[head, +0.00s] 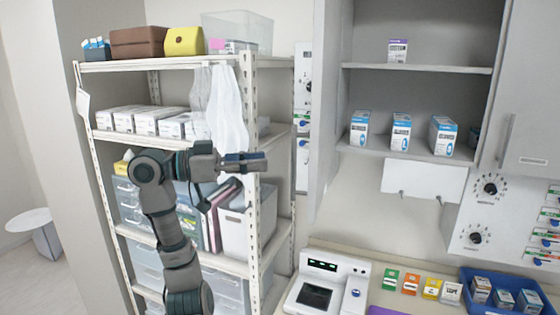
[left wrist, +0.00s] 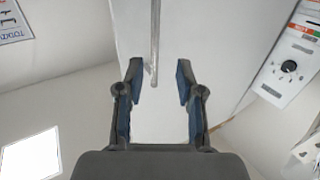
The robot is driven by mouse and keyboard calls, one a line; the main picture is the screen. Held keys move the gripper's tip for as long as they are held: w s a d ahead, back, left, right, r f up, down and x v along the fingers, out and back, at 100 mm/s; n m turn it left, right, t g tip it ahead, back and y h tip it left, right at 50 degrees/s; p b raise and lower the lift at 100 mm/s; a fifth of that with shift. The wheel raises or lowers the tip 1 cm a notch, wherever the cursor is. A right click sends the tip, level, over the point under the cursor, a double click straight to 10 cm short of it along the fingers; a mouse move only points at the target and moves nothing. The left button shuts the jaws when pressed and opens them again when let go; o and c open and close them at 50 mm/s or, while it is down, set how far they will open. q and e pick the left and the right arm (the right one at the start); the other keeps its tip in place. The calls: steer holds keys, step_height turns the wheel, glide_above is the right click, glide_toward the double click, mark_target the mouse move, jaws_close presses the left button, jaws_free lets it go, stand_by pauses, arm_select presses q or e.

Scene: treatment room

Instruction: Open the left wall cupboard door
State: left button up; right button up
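The left wall cupboard door (head: 326,110) stands swung out from the cupboard (head: 420,30), and the shelves inside show. In the left wrist view the door's pale face (left wrist: 205,35) carries a thin bar handle (left wrist: 154,40). My left gripper (head: 257,161) is left of the door, in front of the shelf rack. In the left wrist view my left gripper (left wrist: 159,72) is open, with the handle's end showing between its fingertips, touching neither finger. The handle is hidden in the head view. My right gripper is not in view.
The right cupboard door (head: 528,90) is closed. Several medicine boxes (head: 401,131) stand on the cupboard shelf. A white device (head: 328,280) and a blue bin (head: 500,275) are on the counter below.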

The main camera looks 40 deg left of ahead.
arm_select(q)
steer(key=s, duration=0.1)
steer(key=s+a, duration=0.1)
steer(key=s, duration=0.1)
steer(key=shift+s+a+r, duration=0.1)
steer(key=shift+a, duration=0.1)
steer(key=shift+a, duration=0.3)
